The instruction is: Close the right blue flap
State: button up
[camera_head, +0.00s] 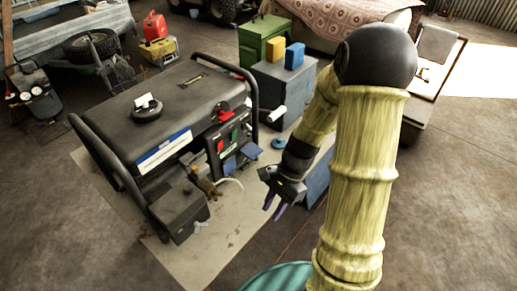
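The generator (170,110) stands on a pale mat, its control panel facing right and toward me. Two blue flaps sit low on this panel. The right blue flap (250,151) appears to stick out from the panel, tilted open. The left blue flap (229,165) sits beside it and looks closer to the panel; its exact angle is hard to tell. My gripper (273,208) is in front of the panel, to the right of and below the right flap in the picture, apart from it. Its two fingers point down with a gap between them, and nothing is held.
Red and green parts (234,137) sit above the flaps. A grey cabinet (285,85) with yellow and blue boxes stands behind. A brass valve (205,184) and pale hose are left of my gripper.

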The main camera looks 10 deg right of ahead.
notch_tip(320, 180, up, 9)
jog(key=s+n+t+h, duration=0.1)
jog(key=n+t+h, duration=0.3)
jog(key=n, duration=0.9)
jog(key=shift+s+d+f+t+h, duration=0.15)
jog(key=shift+t+h, duration=0.25)
jog(key=shift+t, duration=0.3)
